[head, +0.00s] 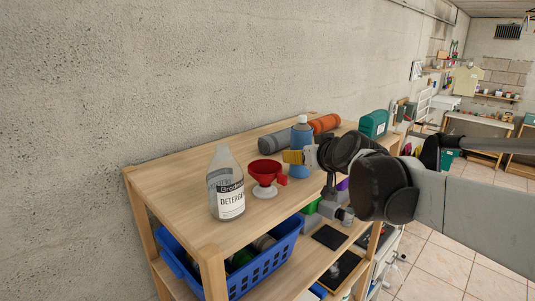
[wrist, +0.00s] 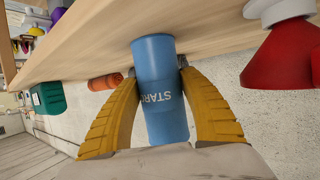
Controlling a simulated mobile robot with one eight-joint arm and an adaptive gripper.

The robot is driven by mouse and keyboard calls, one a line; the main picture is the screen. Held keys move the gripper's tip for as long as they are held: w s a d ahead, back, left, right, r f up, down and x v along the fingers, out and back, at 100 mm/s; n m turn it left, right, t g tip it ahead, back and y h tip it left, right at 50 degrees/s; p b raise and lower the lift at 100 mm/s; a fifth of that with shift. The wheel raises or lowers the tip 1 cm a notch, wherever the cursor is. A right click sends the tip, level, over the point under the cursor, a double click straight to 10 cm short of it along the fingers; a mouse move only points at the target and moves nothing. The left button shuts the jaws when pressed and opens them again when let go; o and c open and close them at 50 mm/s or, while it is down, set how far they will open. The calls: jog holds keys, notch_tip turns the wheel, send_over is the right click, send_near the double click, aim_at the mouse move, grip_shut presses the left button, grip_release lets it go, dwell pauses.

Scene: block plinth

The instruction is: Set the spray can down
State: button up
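The spray can (head: 302,136) is a blue cylinder with a pale cap, upright at the top of the wooden shelf unit (head: 190,172). It also fills the middle of the wrist view (wrist: 160,85), where the picture is upside down and lettering shows on its side. My gripper (wrist: 157,68) has its yellow fingers on both sides of the can, shut on it.
A red funnel (head: 265,172) stands close left of the can, with a detergent bottle (head: 226,186) further left. A grey roll (head: 279,141) and an orange roll (head: 325,123) lie behind. A green case (head: 373,124) is at the far end. A blue basket (head: 267,266) sits below.

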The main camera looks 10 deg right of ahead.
jog(key=shift+o, duration=1.4)
jog(key=shift+r, duration=0.25)
jog(key=v, duration=1.1)
jog(key=s+a+f+m+g+h, duration=0.1)
jog(key=s+f+g, duration=0.5)
jog(key=s+f, duration=1.3)
notch_tip(320, 180, down, 4)
jog(key=shift+s+a+f+m+h, duration=0.1)
jog(key=shift+s+a+m+h, duration=0.15)
jog(key=shift+a+m+h, duration=0.25)
